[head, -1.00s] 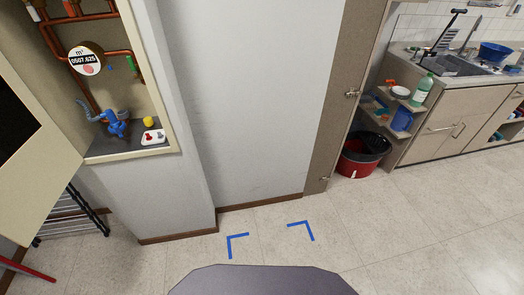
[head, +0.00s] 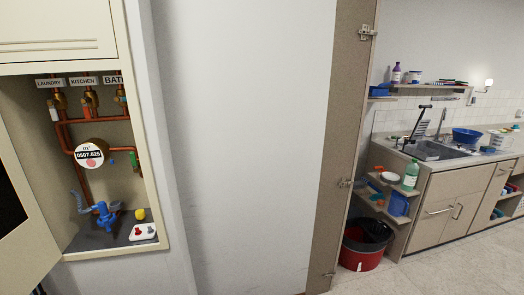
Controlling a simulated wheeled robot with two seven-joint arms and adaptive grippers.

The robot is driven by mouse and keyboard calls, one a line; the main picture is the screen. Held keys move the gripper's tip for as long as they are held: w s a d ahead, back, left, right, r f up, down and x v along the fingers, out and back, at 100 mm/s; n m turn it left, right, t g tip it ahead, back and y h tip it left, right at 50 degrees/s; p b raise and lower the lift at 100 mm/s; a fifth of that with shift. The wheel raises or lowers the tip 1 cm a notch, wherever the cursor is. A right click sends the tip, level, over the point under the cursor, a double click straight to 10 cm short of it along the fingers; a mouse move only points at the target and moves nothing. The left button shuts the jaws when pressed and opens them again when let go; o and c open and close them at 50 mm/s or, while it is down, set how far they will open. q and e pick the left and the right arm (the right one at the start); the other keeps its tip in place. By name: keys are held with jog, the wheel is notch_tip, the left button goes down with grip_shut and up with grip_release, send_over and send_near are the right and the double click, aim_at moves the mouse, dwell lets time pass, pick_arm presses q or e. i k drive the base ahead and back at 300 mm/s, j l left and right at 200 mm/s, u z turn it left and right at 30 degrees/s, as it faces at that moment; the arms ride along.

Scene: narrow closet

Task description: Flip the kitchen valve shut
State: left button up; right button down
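An open wall cabinet at the left holds copper pipes (head: 66,136) with labels above them. The kitchen label (head: 83,81) is in the middle, between the laundry label (head: 49,84) and the bath label (head: 113,80). Under the kitchen label is the kitchen valve (head: 90,100), a brass body with a red-orange handle that appears to hang downward along the pipe. A white-handled valve (head: 54,111) is under the laundry label. The bath valve (head: 122,97) is partly cut off by the cabinet frame. Neither of my grippers is in view.
A round meter (head: 89,155), a blue fitting (head: 105,215) and a white plate with red knobs (head: 143,232) are lower in the cabinet. Its open door (head: 22,215) juts out at left. A doorway at right shows a red bin (head: 361,256) and a sink counter.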

aim_at(85, 100)
jog(key=u, duration=1.25)
